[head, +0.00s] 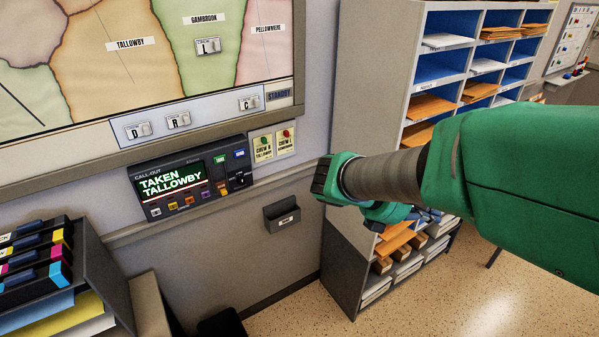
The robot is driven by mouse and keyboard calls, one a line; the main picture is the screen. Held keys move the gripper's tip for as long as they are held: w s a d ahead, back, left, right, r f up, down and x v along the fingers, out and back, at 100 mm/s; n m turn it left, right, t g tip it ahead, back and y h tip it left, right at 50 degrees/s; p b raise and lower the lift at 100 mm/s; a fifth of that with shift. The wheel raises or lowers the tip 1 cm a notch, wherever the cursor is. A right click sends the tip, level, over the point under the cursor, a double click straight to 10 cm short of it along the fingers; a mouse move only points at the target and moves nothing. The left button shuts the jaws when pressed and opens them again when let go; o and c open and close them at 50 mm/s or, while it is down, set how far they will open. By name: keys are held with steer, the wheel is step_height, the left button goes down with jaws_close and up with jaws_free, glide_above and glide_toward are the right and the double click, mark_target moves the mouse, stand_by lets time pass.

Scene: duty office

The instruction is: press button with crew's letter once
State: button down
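The call-out panel (146,174) is on the wall below the map, left of centre. Its lit screen (172,184) reads "TAKEN TALLOWBY". A row of small coloured buttons (188,201) runs under the screen; their letters are too small to read. A green button (219,160), a blue button (239,153) and a dark knob (241,178) sit at its right.
Crew tags D (138,131), R (178,121) and C (249,104) sit on the strip under the map (120,75); tag L (208,46) is on Gambrook. A pigeonhole shelf (375,60) stands behind my arm. A small wall holder (282,213) and a binder rack (100,270) are lower.

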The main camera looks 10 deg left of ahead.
mark_target(206, 195)
steer(key=w+a+f+n+t, duration=0.2)
steer(key=w+a+n+t, duration=0.25)
steer(key=a, duration=0.45)
steer(key=w+a+f+n+t, duration=0.1)
steer(key=w+a+n+t, duration=0.2)
steer(key=a+n, duration=0.5)
steer(key=w+a+f+n+t, duration=0.2)
steer(key=w+a+n+t, duration=0.15)
steer(key=a, duration=0.75)
steer(key=s+a+f+n+t+y, duration=0.2)
steer(key=a+f+n+y, duration=0.2)
steer(key=a, duration=0.6)
steer(key=s+a+f+n+t+y, duration=0.2)
steer(key=s+a+f+n+y, duration=0.1)
steer(key=a, duration=0.7)
steer(key=s+a+f+n+t+y, duration=0.3)
steer(key=a+f+n+y, duration=0.2)
steer(key=a, duration=0.5)
steer(key=shift+s+f+n+y+p, duration=0.25)
steer(key=shift+f+n+y+p, duration=0.2)
steer(key=shift+n, duration=0.75)
steer(key=shift+w, duration=0.1)
steer(key=w+a+b, duration=0.3)
steer(key=w+a, duration=0.3)
